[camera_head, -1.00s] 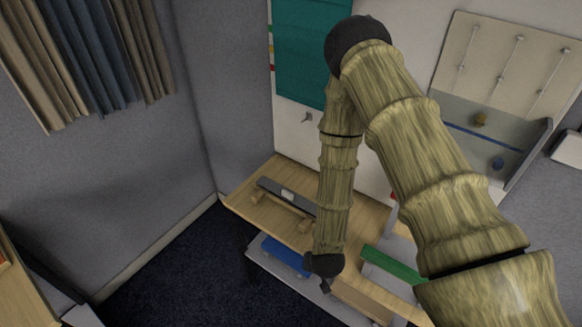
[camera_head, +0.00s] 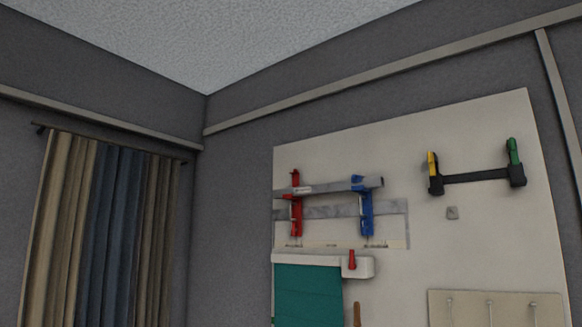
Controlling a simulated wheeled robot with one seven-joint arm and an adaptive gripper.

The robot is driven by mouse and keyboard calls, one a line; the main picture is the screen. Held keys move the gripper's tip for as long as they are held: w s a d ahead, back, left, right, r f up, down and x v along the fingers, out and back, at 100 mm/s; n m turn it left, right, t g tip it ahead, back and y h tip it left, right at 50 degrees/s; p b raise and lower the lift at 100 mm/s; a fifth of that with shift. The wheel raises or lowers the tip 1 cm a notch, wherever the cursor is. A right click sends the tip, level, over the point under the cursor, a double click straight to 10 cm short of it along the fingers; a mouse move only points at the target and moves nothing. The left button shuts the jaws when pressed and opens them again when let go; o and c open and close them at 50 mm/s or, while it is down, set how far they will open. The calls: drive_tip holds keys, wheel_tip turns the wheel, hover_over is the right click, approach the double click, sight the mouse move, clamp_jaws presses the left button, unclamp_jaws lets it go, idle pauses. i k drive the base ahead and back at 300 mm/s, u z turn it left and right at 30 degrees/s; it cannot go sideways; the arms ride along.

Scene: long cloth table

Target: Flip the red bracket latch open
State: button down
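A red bracket (camera_head: 296,204) is fixed upright on the white wall board, left of a matching blue bracket (camera_head: 363,207). A grey bar (camera_head: 325,188) runs across both brackets near their tops. A smaller red piece (camera_head: 352,259) sits lower, on a white holder above the teal cloth. Which red part is the latch, and whether it is open or shut, I cannot tell. My gripper and arm are outside the view.
A black bar with yellow and green ends (camera_head: 477,177) hangs on the white board (camera_head: 410,150). Below are a teal cloth (camera_head: 307,295) and a peg panel (camera_head: 497,308). Curtains (camera_head: 110,215) hang at left. The table is out of view.

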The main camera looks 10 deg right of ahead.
sight(296, 176)
drive_tip(key=k, duration=0.15)
drive_tip(key=u, duration=1.35)
drive_tip(key=i, duration=1.25)
drive_tip(key=z, duration=1.8)
